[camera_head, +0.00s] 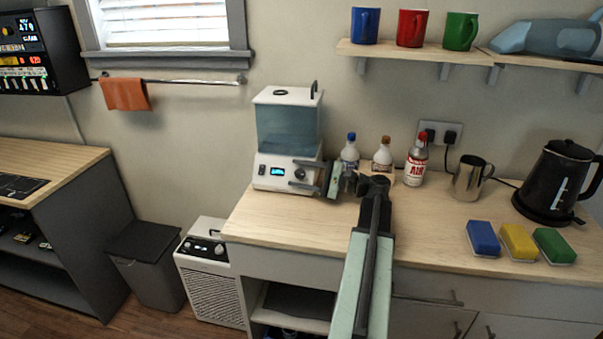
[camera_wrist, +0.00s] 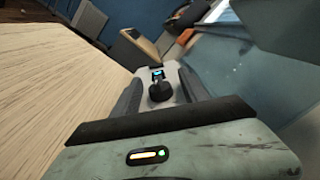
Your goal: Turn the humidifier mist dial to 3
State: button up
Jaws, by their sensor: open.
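The humidifier (camera_head: 287,140) stands on the counter below the window's right side, with a blue-tinted tank over a white base. Its base carries a small lit display (camera_head: 278,171) and a dark round mist dial (camera_head: 299,174). My gripper (camera_head: 306,176) is at the front right of the base, its fingers beside the dial. In the wrist view, my gripper's two dark fingers (camera_wrist: 160,97) are open, with the black dial (camera_wrist: 159,91) between them. I cannot tell whether either finger touches it. The dial's number marks are too small to read.
Several bottles (camera_head: 383,160) stand just right of the humidifier, close to my wrist. A metal pitcher (camera_head: 469,178), a black kettle (camera_head: 556,184) and coloured sponges (camera_head: 518,241) are farther right. The counter (camera_head: 275,222) in front of the humidifier is clear.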

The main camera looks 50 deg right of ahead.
jog(key=v, duration=0.7)
jog(key=shift+s+d, duration=0.15)
jog(key=shift+s, duration=0.2)
